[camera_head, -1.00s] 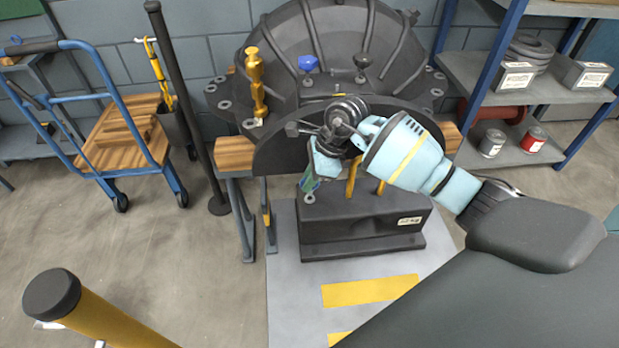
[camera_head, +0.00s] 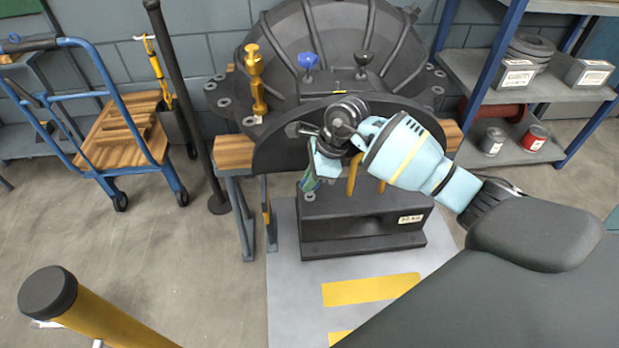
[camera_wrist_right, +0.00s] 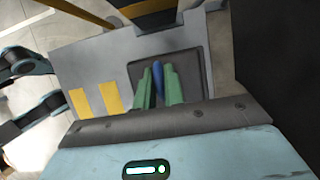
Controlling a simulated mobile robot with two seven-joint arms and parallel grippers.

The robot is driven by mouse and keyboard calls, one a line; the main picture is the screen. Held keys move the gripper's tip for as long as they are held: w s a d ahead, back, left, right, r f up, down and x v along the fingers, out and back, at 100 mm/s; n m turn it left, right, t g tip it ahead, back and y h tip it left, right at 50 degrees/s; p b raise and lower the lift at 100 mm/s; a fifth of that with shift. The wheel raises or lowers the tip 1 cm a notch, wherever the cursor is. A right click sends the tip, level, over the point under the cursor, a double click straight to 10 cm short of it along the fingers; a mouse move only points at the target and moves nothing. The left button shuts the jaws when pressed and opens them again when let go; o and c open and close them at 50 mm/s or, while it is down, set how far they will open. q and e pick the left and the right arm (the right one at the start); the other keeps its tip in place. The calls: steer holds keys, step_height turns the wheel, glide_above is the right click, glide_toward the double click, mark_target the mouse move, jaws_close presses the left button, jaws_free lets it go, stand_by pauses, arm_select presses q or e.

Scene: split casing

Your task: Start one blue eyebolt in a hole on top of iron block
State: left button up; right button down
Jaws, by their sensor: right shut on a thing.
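The dark iron block (camera_head: 345,238) stands on the grey mat below the casing, with a small label on its front. My right gripper (camera_head: 310,182) points down over the left part of the block's top. In the right wrist view, its green fingertips (camera_wrist_right: 159,88) are shut on a blue eyebolt (camera_wrist_right: 158,76). The dark block top (camera_wrist_right: 195,62) lies behind and below the fingers there. The eyebolt's lower end and any hole under it are hidden, so I cannot tell whether they touch. My left gripper is not in view.
The ribbed dark casing (camera_head: 330,40) rises behind the block on wooden beams (camera_head: 235,152). A blue-topped piece (camera_head: 308,62) and a brass-coloured piece (camera_head: 255,75) stand on it. A yellow post (camera_head: 90,310) is at front left.

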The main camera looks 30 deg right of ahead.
steer(key=shift+f+b, duration=0.3)
steer(key=shift+f, duration=0.1)
stand_by(0.3)
